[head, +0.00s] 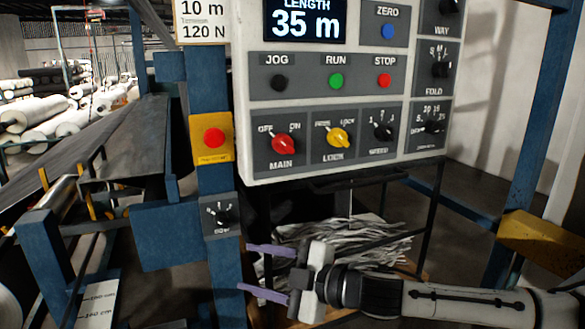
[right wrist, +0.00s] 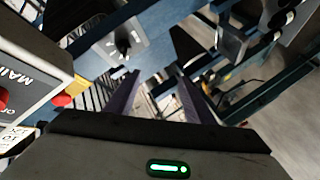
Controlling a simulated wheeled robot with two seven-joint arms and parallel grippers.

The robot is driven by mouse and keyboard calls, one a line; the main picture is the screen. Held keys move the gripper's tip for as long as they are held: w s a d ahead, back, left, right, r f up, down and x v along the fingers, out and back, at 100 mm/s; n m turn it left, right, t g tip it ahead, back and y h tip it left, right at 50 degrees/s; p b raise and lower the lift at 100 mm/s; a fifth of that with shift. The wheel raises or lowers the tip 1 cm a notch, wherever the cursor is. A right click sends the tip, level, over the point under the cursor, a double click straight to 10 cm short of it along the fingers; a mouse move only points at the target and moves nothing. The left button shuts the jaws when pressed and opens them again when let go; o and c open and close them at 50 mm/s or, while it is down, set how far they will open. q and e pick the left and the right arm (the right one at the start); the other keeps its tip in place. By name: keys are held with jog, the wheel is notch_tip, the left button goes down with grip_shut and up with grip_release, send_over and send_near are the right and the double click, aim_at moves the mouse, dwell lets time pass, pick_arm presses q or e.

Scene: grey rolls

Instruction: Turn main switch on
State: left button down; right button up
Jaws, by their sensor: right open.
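The red MAIN switch knob (head: 284,143) sits at the lower left of the grey control panel (head: 340,97), between the labels OFF on its left and ON on its right. Its pointer appears turned to the upper left, toward OFF. Part of the red knob shows at the left edge of the right wrist view (right wrist: 3,97). My right gripper (head: 244,268) is open and empty, below the panel and apart from the switch, its purple fingers pointing left. The fingers also show in the right wrist view (right wrist: 158,78). My left gripper is not in view.
A yellow LOCK knob (head: 338,137) is right of MAIN. A red button on a yellow plate (head: 212,138) and a small black dial (head: 222,216) are on the blue post to the left. Grey scraps (head: 340,245) lie below the panel behind my right gripper.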

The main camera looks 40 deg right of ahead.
jog(key=s+d+r+n+t+h+b, duration=0.15)
jog(key=d+r+n+b, duration=0.35)
jog(key=r, duration=0.7)
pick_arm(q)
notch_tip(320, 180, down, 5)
pick_arm(e)
jog(key=t+h, duration=0.2)
send_near(291, 146)
jog(key=w+p, duration=0.2)
jog(key=w+a+p, duration=0.1)
jog(key=w+p, duration=0.1)
jog(key=w+a+p, duration=0.1)
jog(key=w+p, duration=0.1)
jog(key=shift+w+a+r, duration=0.15)
jog(key=shift+w+r, duration=0.1)
jog(key=shift+r, duration=0.15)
jog(key=shift+w+a+p, duration=0.2)
jog(key=shift+w+p, duration=0.1)
jog(key=shift+p, duration=0.45)
jog(key=shift+w+p, duration=0.35)
jog(key=shift+p, duration=0.4)
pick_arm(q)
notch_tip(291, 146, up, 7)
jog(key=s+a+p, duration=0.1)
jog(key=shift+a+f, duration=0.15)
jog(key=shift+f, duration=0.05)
pick_arm(e)
jog(key=shift+w+d+f, duration=0.25)
jog(key=shift+f, duration=0.05)
